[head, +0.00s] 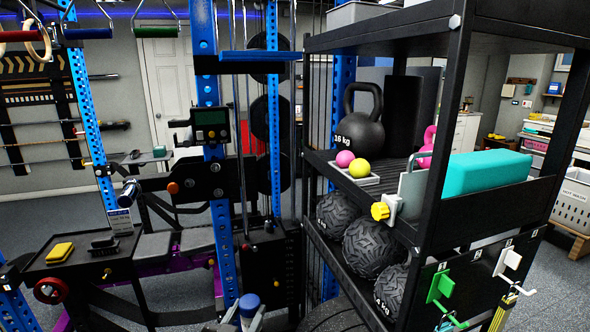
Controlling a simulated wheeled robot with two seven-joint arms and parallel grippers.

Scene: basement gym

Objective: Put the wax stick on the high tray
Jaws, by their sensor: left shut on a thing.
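My left gripper (246,316) is low in the picture, at the bottom edge left of centre. A flat blue tray-like piece (258,55), perhaps the high tray, shows almost edge-on high up by the rack. Its upper face is barely visible, so I cannot tell what lies on it. The gripper is well below it and apart from it. My right gripper is not seen.
A black shelf unit (440,120) at right holds a kettlebell (362,125), a small ball tray (372,181), a teal block (487,177) and textured balls (372,247). Blue rack posts (221,240) stand behind the gripper. A black stand (100,268) at left bears a yellow block (60,252).

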